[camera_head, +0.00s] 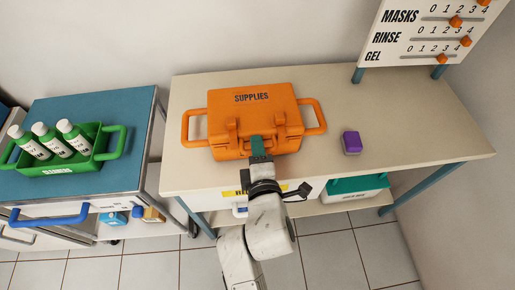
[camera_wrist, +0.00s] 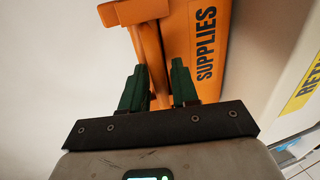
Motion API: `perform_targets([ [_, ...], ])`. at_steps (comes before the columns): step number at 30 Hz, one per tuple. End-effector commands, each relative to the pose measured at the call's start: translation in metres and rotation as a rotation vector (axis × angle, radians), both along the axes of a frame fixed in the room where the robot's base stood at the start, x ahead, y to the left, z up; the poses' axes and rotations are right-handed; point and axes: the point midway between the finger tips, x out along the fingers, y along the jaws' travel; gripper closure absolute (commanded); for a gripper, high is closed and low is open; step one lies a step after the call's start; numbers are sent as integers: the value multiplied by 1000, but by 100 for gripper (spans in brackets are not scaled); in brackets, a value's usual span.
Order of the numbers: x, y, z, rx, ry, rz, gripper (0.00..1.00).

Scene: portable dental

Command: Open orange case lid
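The orange case (camera_head: 227,107) stands on the beige table with its lid (camera_head: 275,92) down. The lid bears the word SUPPLIES, and two latches show on the case's front. My gripper (camera_head: 259,148) is at the middle of that front, between the latches. In the wrist view, the green fingers of my gripper (camera_wrist: 160,82) stand apart on either side of an orange bar (camera_wrist: 152,50). Whether both fingers press on the bar cannot be told. The case's lettered face (camera_wrist: 190,35) lies to the right of the bar. My gripper hides part of the front in the head view.
A purple block (camera_head: 351,142) lies right of the case on the table (camera_head: 420,135). A count board (camera_head: 425,30) stands at the back right. A blue cart (camera_head: 110,105) at left carries a green caddy (camera_head: 75,163) with white bottles. The table's right side is mostly clear.

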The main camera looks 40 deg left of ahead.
Motion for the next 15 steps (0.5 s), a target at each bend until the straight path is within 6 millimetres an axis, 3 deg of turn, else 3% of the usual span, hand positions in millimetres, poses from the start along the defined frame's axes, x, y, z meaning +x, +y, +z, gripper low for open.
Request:
perform_targets([
  [9,0,0,0,0,0,0,100],
  [15,0,0,0,-1,1,0,100],
])
